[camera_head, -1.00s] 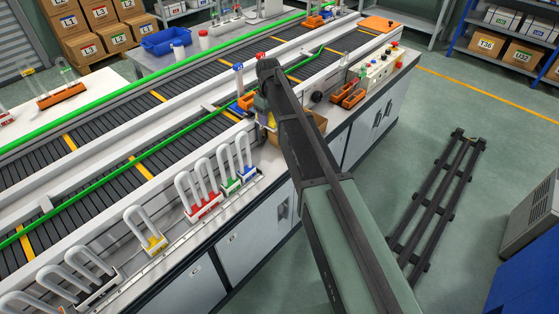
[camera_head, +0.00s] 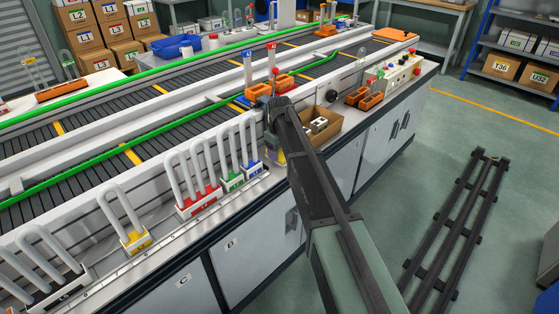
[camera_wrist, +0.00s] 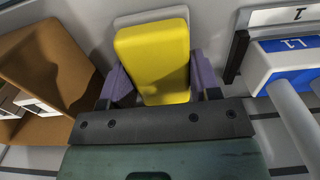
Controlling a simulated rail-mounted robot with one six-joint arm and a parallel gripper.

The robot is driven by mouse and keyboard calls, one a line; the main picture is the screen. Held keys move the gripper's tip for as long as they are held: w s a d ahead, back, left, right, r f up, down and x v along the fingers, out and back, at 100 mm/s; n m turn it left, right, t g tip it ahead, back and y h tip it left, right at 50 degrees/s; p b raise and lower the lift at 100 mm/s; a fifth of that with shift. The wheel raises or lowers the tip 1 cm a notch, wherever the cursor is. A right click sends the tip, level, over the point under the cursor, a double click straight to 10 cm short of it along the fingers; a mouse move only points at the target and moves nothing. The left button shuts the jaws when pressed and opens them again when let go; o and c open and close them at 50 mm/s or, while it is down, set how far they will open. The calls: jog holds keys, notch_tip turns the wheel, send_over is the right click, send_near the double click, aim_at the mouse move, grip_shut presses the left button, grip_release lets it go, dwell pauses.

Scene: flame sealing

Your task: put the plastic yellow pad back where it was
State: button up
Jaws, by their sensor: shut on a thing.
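The plastic yellow pad (camera_wrist: 153,60) is between the two purple fingers of my gripper (camera_wrist: 160,82) in the wrist view, over the light grey bench surface. A pale edge shows just behind the pad; I cannot tell whether the pad touches the surface. In the head view my gripper (camera_head: 277,150) is at the bench's front strip, between the blue holder (camera_head: 252,168) and the brown box (camera_head: 315,127). Only a small yellowish part of the pad shows there; my arm hides most of it.
The blue L1 holder (camera_wrist: 290,60) is close on the right in the wrist view, with the open brown box (camera_wrist: 45,75) on the left. Red (camera_head: 198,200), green (camera_head: 231,181) and yellow (camera_head: 136,242) holders with white looped tubes line the front strip. Orange blocks (camera_head: 268,88) stand behind my gripper.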

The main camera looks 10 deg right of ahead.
aim_at(280, 151)
jog(key=shift+r, duration=0.15)
jog(key=o, duration=0.8)
jog(key=shift+f, duration=0.2)
jog(key=shift+o, duration=0.2)
jog(key=shift+r, duration=0.1)
notch_tip(280, 151, up, 12)
jog(key=r+p, duration=0.1)
jog(key=p, duration=1.2)
jog(key=s+m, duration=0.6)
jog(key=s, duration=2.6)
jog(key=shift+s+f+m+b, duration=0.15)
jog(key=shift+f+m+b, duration=0.15)
jog(key=shift+f+m, duration=0.1)
